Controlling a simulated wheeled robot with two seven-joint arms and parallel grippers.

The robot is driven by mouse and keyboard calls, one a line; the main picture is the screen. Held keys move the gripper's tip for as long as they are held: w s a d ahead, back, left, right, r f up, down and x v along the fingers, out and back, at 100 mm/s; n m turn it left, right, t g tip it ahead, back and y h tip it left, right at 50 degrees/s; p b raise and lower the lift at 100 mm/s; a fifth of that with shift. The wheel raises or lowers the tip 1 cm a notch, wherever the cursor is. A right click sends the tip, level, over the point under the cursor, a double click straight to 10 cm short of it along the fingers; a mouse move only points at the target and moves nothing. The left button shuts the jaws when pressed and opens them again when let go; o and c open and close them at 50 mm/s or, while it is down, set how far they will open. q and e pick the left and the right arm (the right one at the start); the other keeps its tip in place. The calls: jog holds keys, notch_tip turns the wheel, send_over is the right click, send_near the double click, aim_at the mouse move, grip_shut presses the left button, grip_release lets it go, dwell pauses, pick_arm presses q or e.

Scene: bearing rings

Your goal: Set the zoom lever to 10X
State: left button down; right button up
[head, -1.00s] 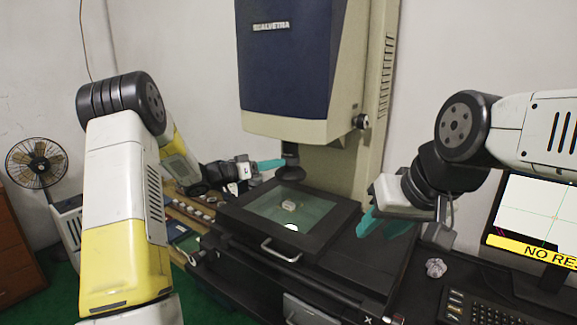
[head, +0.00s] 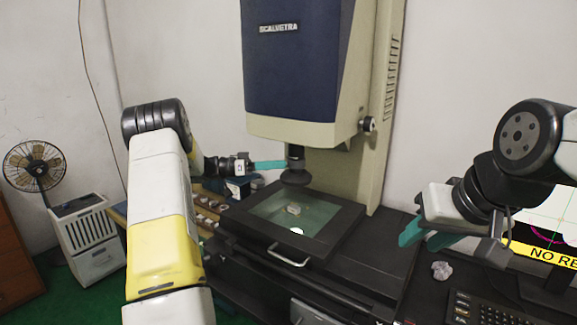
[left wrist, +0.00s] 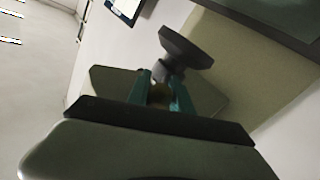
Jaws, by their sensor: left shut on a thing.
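The measuring machine (head: 292,60) stands at the centre with a dark lens barrel (head: 296,165) under its head; the lens also shows in the left wrist view (left wrist: 186,47). My left gripper (head: 284,164) reaches in from the left, its teal fingers at the barrel's left side. In the left wrist view its fingers (left wrist: 160,92) are shut on a small brownish-yellow piece beside the lens, seemingly the zoom lever. Most of that piece is hidden, and no zoom marking is readable. My right gripper (head: 425,238) hangs empty right of the stage, its teal fingers apart.
A glass stage (head: 333,240) with a small part (head: 293,210) on it lies below the lens. A monitor (head: 550,215), a keyboard (head: 480,308) and a crumpled ball (head: 441,270) are at the right. A fan (head: 33,165) stands far left.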

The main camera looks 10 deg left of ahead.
pick_arm(q)
jog(key=shift+d, duration=0.2)
jog(key=c, duration=1.2)
grip_release()
jog(key=shift+a, duration=0.1)
jog(key=shift+a, duration=0.1)
jog(key=shift+s+a, duration=0.1)
jog(key=shift+a, duration=0.25)
jog(key=v, duration=0.6)
jog(key=shift+s+a, duration=0.15)
jog(key=shift+a, duration=0.25)
jog(key=shift+a, duration=0.1)
